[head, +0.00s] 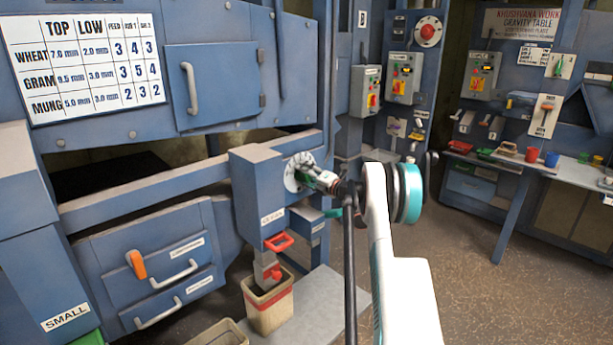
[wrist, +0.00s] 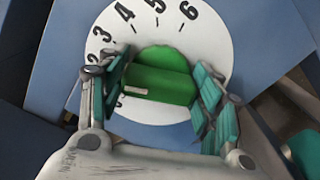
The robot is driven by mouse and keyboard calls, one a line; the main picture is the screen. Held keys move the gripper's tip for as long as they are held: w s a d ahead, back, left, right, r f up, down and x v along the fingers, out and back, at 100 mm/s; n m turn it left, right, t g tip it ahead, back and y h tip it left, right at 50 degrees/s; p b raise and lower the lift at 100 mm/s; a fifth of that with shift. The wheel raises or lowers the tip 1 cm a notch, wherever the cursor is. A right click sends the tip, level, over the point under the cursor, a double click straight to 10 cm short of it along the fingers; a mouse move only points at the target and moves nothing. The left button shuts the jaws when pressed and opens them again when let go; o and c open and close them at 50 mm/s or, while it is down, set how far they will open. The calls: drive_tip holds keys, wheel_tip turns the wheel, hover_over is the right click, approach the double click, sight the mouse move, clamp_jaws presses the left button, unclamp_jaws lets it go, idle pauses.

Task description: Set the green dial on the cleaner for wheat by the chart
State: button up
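The chart (head: 83,62) at the upper left has a WHEAT row reading 7.0 mm, 2.0 mm, then 3, 4, 3 under the feed and two air columns. The green dial (wrist: 163,82) has a raised bar and sits on a round white scale (wrist: 213,48), with 3, 4, 5 and 6 clear along its upper edge. A pale mark is at the bar's left end; the number it faces is hidden by a finger. My gripper (wrist: 165,90) has one finger at each end of the bar, very close or touching; I cannot tell if it grips. In the head view, my gripper (head: 325,181) covers the dial.
The dial's scale plate (head: 297,172) is on a blue box (head: 257,190) with a red handle (head: 279,242) below. A bin (head: 268,303) stands underneath. Drawers (head: 165,265) are to the left. Control panels (head: 403,78) and a bench (head: 560,172) stand farther right. Open floor lies at the right.

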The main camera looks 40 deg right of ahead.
drive_tip(key=m, duration=0.5)
drive_tip(key=shift+f, duration=0.15)
idle(0.4)
drive_tip(key=o, duration=1)
drive_tip(key=shift+o, duration=0.2)
drive_tip(key=shift+s, duration=0.1)
drive_tip(key=s+d, duration=0.1)
drive_tip(key=s, duration=1)
drive_tip(key=shift+s, duration=0.4)
